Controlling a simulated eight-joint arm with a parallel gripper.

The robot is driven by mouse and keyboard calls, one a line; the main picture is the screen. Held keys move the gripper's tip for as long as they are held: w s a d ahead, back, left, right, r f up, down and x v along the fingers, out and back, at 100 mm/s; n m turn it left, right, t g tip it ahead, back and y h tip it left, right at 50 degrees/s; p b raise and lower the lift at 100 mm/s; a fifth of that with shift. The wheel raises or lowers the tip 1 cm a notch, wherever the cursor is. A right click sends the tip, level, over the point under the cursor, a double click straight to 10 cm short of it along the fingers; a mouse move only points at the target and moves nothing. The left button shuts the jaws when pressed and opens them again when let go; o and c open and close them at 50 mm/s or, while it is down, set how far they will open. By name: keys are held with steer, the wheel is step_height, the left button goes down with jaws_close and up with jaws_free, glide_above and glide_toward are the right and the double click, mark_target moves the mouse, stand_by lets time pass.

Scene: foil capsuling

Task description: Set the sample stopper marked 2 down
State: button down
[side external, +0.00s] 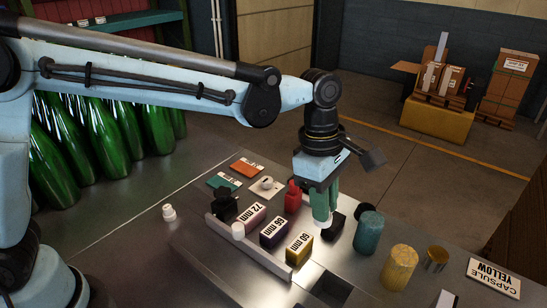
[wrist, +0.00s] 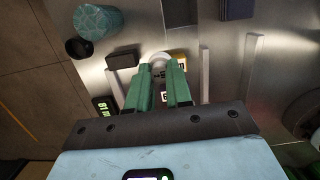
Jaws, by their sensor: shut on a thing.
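My gripper (side external: 322,214) has green fingers pointing down over the metal bench, just behind the row of size blocks. It is shut on a small white stopper (side external: 323,224), partly hidden by the fingers. In the wrist view the stopper (wrist: 159,59) shows as a pale round shape at the fingertips (wrist: 160,68). I cannot read a number on it, or tell whether it touches the surface below. Another white stopper (side external: 168,212) stands alone on the left of the bench.
Blocks marked 72 mm (side external: 252,217), 66 mm (side external: 274,232) and 60 mm (side external: 299,248) stand in a row beside my gripper. A red object (side external: 293,197) is close behind. A teal cylinder (side external: 367,233) and yellow cylinder (side external: 398,268) stand right. The left bench is mostly clear.

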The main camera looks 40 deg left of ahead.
steer(key=w+a+f, duration=0.4)
steer(key=w, duration=0.1)
steer(key=w+a+f, duration=0.2)
steer(key=w, duration=0.1)
steer(key=shift+a+f, duration=0.1)
steer(key=shift+a, duration=0.1)
steer(key=shift+f, duration=2.05)
steer(key=shift+f, duration=0.1)
steer(key=c, duration=1)
jaws_free()
steer(key=shift+c, duration=0.2)
